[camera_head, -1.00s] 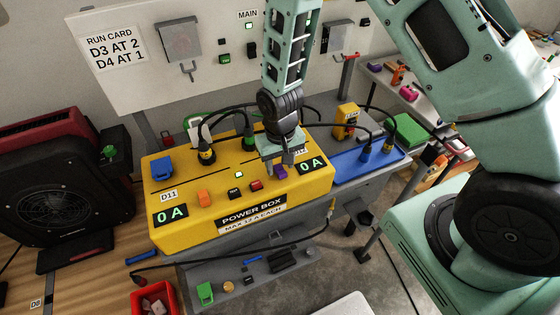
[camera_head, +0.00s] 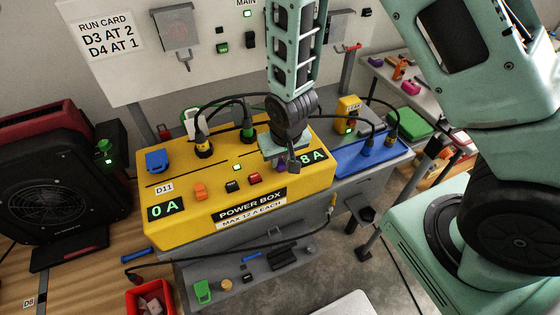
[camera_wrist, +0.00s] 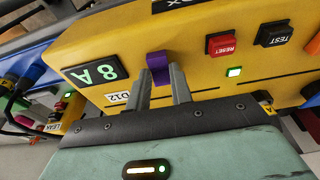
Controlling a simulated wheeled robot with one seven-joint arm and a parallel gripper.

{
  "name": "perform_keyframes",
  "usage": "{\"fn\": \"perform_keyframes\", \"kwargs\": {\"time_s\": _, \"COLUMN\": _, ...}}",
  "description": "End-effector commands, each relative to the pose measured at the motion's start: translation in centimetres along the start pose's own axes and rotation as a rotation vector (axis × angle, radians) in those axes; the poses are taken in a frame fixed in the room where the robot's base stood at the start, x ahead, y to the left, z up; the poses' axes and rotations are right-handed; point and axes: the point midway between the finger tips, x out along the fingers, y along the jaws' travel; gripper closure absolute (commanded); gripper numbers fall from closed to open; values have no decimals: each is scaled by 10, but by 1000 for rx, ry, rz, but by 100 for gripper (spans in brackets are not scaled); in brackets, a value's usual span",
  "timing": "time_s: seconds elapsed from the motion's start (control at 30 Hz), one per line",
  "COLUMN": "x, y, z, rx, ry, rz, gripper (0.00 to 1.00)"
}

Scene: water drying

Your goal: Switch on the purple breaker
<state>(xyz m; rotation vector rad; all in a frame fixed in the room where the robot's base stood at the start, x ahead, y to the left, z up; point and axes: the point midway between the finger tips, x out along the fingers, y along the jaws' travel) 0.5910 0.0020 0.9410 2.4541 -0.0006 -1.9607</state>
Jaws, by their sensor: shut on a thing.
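The yellow power box (camera_head: 215,220) stands on a grey bench, its control face toward me. The purple breaker (camera_wrist: 157,62) is on its face near the D12 label, beside a display (camera_wrist: 95,74) reading 8 A. My gripper (camera_wrist: 161,72) has its two fingertips at the breaker, one on each side, closed on it. In the head view my gripper (camera_head: 293,165) is over the right end of the box and hides most of the breaker. The other display (camera_head: 165,207), under D11, reads 0 A.
An orange breaker (camera_head: 200,191), black TEST button (camera_head: 233,186) and red RESET button (camera_head: 255,178) sit left of my gripper. Plugs and cables rise behind. A yellow LEAK unit (camera_head: 347,108) stands behind right. A black fan (camera_head: 60,205) stands at left.

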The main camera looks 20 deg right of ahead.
Motion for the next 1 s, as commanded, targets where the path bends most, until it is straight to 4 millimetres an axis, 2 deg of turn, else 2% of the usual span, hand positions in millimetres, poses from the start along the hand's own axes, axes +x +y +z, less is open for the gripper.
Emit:
{"fn": "perform_keyframes", "kwargs": {"time_s": 0.4, "x": 0, "y": 0, "z": 1, "rx": -1, "ry": 38, "rz": -1, "gripper": 100}}
{"fn": "perform_keyframes", "kwargs": {"time_s": 0.43, "x": 0, "y": 0, "z": 1, "rx": -1, "ry": 38, "rz": -1, "gripper": 70}}
{"fn": "perform_keyframes", "kwargs": {"time_s": 0.5, "x": 0, "y": 0, "z": 1, "rx": -1, "ry": 37, "rz": -1, "gripper": 56}}
{"fn": "perform_keyframes", "kwargs": {"time_s": 0.83, "x": -3, "y": 0, "z": 1, "rx": 0, "ry": 38, "rz": -1, "gripper": 56}}
{"fn": "perform_keyframes", "kwargs": {"time_s": 1.0, "x": -19, "y": 0, "z": 1, "rx": 1, "ry": 40, "rz": -1, "gripper": 56}}
